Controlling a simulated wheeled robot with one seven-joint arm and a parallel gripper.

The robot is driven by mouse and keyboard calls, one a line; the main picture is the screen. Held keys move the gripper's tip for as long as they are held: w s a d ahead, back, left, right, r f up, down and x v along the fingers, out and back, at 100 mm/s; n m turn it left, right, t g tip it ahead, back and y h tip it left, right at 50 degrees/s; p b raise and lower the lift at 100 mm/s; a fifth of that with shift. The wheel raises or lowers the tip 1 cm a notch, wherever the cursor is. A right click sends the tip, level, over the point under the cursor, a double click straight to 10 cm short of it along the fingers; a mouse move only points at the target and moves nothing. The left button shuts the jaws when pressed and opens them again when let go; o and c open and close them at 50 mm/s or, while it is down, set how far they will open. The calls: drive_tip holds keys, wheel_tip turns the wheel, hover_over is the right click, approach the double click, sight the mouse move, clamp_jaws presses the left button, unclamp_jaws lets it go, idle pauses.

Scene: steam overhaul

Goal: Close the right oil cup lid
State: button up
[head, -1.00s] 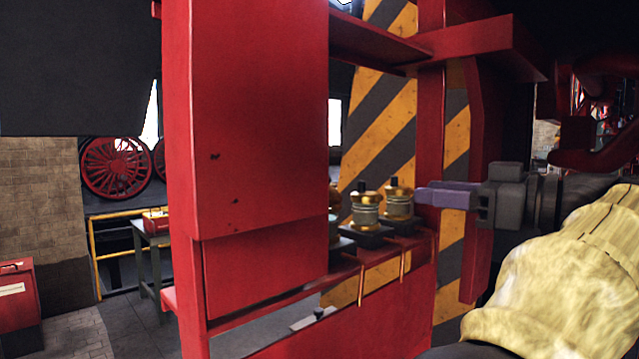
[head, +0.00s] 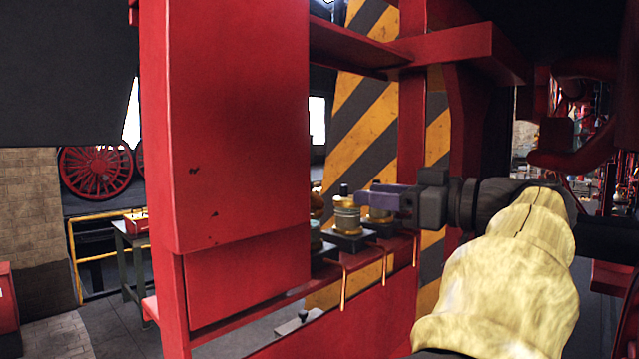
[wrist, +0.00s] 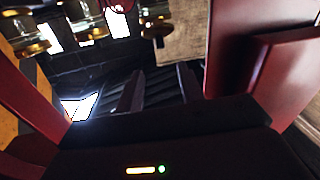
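Brass oil cups stand in a row on a red ledge in the head view. The right oil cup (head: 379,214) is partly hidden behind my gripper. The middle cup (head: 347,217) shows a brass body with a dark knob on top, and the left cup (head: 316,206) is mostly hidden by the red panel. My gripper (head: 372,199) is at the height of the cup tops, in front of the right cup. In the wrist view its fingers (wrist: 160,85) are apart with nothing between them. I cannot tell how the right lid stands.
A large red panel (head: 225,130) stands left of the cups. The red ledge (head: 330,265) carries thin copper pipes below them. A red beam (head: 450,50) crosses above, and a striped yellow and black post (head: 365,85) stands behind. Grey floor lies at lower left.

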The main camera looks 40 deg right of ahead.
sight(319, 207)
drive_tip(key=p+x, duration=0.3)
drive_tip(key=x, duration=0.8)
drive_tip(key=shift+w+p, duration=0.1)
drive_tip(key=shift+p, duration=0.25)
clamp_jaws()
